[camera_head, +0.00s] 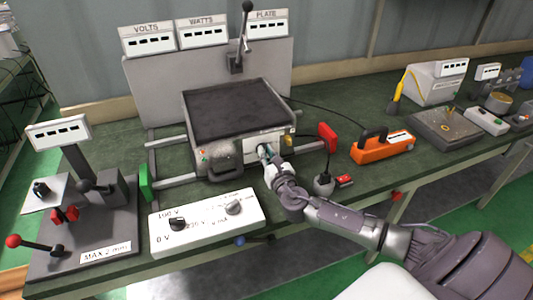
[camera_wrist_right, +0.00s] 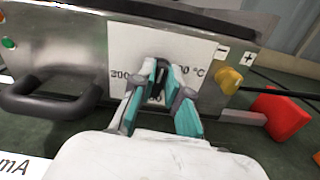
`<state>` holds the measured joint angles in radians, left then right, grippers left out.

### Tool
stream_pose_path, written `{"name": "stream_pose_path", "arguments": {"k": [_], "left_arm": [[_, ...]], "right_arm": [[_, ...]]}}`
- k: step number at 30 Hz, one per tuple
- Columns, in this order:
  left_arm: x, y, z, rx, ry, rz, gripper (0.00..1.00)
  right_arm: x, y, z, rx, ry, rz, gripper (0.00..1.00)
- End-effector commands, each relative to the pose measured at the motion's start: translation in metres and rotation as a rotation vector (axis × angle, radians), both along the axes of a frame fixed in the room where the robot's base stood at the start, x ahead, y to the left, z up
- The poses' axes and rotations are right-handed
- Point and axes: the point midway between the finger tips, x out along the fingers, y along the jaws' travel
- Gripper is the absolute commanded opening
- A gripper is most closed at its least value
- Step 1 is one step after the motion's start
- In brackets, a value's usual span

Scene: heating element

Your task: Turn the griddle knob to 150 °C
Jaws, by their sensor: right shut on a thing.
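The griddle (camera_head: 236,112) is a dark flat plate on a metal body, standing on the green bench in the head view. Its front has a white dial panel (camera_wrist_right: 178,52) with temperature marks, partly covered by my gripper. My right gripper (camera_head: 265,152) is at this panel. In the right wrist view my right gripper (camera_wrist_right: 160,84) has its teal-padded fingers shut on the dark griddle knob (camera_wrist_right: 158,72) at the middle of the dial. Most of the knob is hidden between the fingers, so its setting cannot be read. My left gripper is not in view.
A black handle (camera_wrist_right: 50,98) is left of the dial and a yellow knob (camera_wrist_right: 229,80) is right of it. A red block (camera_wrist_right: 281,114) stands further right. A white control box (camera_head: 208,222) sits in front of the griddle. An orange device (camera_head: 383,146) stands to the right.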

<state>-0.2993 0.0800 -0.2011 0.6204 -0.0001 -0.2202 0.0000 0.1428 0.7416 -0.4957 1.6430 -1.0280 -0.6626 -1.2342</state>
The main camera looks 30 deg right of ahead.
Motion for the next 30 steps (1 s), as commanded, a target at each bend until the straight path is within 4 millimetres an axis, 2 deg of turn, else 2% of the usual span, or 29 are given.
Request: {"name": "stream_pose_path", "arguments": {"k": [11, 30], "left_arm": [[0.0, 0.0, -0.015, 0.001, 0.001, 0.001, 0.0], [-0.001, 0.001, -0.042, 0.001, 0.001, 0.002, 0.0]], "right_arm": [[-0.001, -0.002, -0.003, 0.207, -0.051, -0.001, 0.0], [-0.002, -0.008, -0.006, 0.796, -0.193, -0.003, 0.0]]}}
